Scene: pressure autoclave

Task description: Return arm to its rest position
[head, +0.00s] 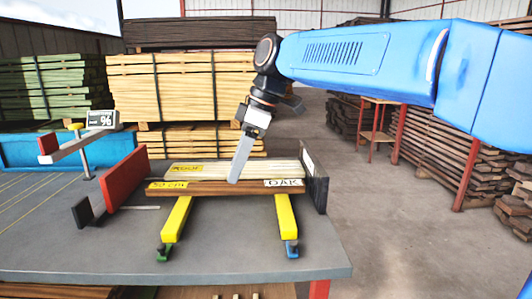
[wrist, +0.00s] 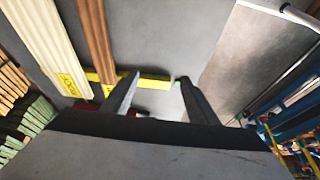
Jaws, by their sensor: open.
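My blue arm reaches in from the right in the head view. My gripper (head: 236,178) hangs from its end, tilted, with its fingers overlapping the boards in the picture. In the wrist view my gripper (wrist: 157,82) is open, its two fingers apart with nothing held between them. Light planks (head: 230,171) and a brown board (head: 205,188) with an OAK label lie on two yellow bars (head: 176,220). In the wrist view the light planks (wrist: 50,35) and brown board (wrist: 96,38) are left of the fingers, and a yellow bar (wrist: 150,80) shows beyond the fingertips.
The grey table (head: 220,245) carries a red upright plate (head: 125,180) left of the boards and a dark upright plate (head: 315,180) right of them. A stand with a % display (head: 103,119) is at left. Timber stacks (head: 175,85) stand behind. Open floor (head: 385,240) lies at right.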

